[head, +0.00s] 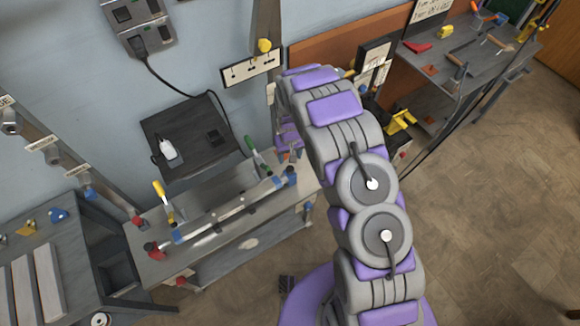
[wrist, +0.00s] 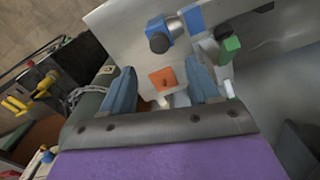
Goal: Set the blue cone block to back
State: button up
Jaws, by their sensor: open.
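My gripper (wrist: 163,84) is open in the wrist view, its two blue-grey fingers apart. An orange piece with a dark hole (wrist: 162,79) shows between the fingers; I cannot tell if anything touches it. A blue block with a dark round end (wrist: 160,35) sits on the grey bench beyond the fingers, with another blue piece (wrist: 192,19) beside it. In the head view, a blue block (head: 291,175) is at the right end of the bench fixture. I cannot tell which blue piece is the cone block. My arm's end is mostly hidden in the head view.
The grey bench (head: 205,270) carries a long metal tube fixture (head: 232,209), with red blocks (head: 152,249) at its left end and a green-handled clamp (head: 250,145) behind. A left bench (head: 75,265) holds small yellow and blue pieces. Open floor (head: 490,210) lies to the right.

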aim_at(290, 168)
notch_tip(290, 168, down, 8)
jog(key=shift+f+b, duration=0.2)
jog(key=shift+b, duration=0.25)
grip_shut()
dwell(0.4)
